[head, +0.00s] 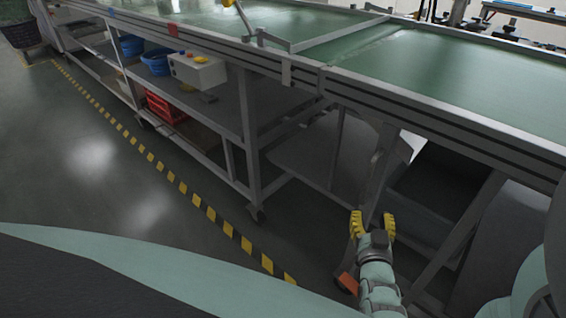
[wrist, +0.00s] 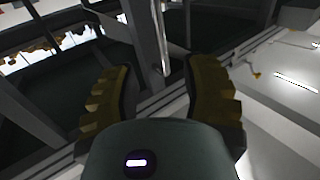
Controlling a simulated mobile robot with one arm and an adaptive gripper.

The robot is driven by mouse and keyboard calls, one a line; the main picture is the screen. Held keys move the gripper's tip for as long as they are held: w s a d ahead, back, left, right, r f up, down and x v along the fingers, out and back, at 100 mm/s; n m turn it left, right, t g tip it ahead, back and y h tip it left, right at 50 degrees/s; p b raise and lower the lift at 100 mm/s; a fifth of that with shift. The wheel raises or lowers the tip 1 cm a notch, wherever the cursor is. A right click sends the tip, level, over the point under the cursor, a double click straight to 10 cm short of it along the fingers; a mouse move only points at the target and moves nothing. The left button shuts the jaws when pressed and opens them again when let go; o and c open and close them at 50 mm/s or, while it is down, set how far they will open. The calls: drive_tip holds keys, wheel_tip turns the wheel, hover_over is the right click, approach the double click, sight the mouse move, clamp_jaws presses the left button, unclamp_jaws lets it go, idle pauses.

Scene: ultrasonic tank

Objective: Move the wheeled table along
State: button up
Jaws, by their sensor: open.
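A long table (head: 312,76) with a green top and grey metal frame runs from the back left to the right in the head view. A caster (head: 257,214) shows under one of its legs. My gripper (head: 373,214) is at the lower right, below the tabletop edge and near the frame's slanted legs. Its two yellow ridged fingers are spread apart. In the wrist view, a grey upright post (wrist: 146,45) shows beyond and between the open fingers. I cannot tell how far it is from them, and no contact shows.
Shelves under the table hold blue bins (head: 156,62), a red crate (head: 166,108) and a white box with a yellow button (head: 197,70). A dark bin (head: 432,195) is under the right part. A yellow-black floor stripe (head: 178,185) runs alongside. The floor at left is clear.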

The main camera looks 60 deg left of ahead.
sight(368, 185)
drive_tip(key=b+x, duration=0.2)
drive_tip(key=x, duration=1)
drive_tip(key=shift+a, duration=0.15)
drive_tip(key=shift+w, duration=0.1)
clamp_jaws()
idle(0.5)
